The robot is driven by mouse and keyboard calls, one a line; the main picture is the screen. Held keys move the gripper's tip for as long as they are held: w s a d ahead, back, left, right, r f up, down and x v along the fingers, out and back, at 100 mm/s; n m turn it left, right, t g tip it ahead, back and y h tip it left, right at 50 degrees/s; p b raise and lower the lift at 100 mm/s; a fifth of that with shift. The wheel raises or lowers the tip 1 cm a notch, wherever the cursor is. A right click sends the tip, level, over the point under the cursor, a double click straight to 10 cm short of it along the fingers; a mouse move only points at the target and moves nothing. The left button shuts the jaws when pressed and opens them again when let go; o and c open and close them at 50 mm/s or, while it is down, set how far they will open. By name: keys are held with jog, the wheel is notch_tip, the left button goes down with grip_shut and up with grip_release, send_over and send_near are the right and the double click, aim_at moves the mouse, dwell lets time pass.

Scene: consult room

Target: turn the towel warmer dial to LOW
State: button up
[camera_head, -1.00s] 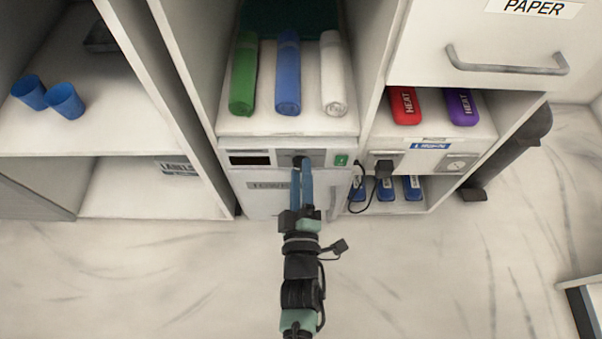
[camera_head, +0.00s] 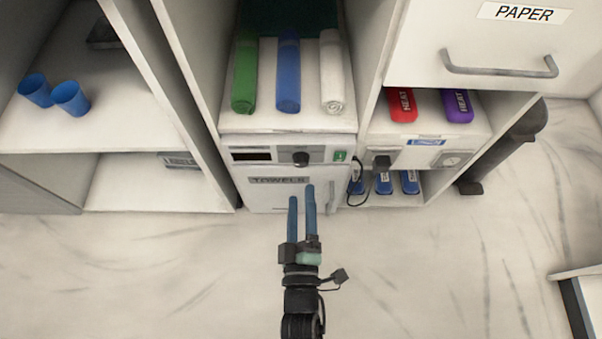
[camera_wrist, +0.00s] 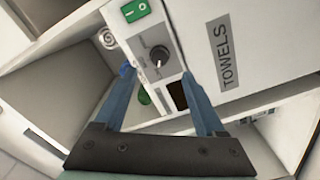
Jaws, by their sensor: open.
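The towel warmer (camera_head: 275,165) is a white unit with a panel and a door labelled TOWELS (camera_head: 279,180). Its black dial (camera_head: 301,158) sits on the panel between a dark display (camera_head: 250,156) and a green switch (camera_head: 340,156). In the wrist view the dial (camera_wrist: 159,54) shows a light pointer line; its setting marks are too small to read. My gripper (camera_head: 302,190) has two blue fingers, spread apart and empty, in front of the door and below the dial. In the wrist view the dial lies between and beyond the fingertips (camera_wrist: 157,68).
Green, blue (camera_head: 288,82) and white rolled towels lie on the shelf above the warmer. Red (camera_head: 402,105) and purple packs lie at the right, above an outlet (camera_head: 381,161) with a cord. Blue cups (camera_head: 70,98) stand at the left. The floor in front is clear.

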jog(key=s+p, duration=0.1)
jog(key=s, duration=0.5)
dwell(0.5)
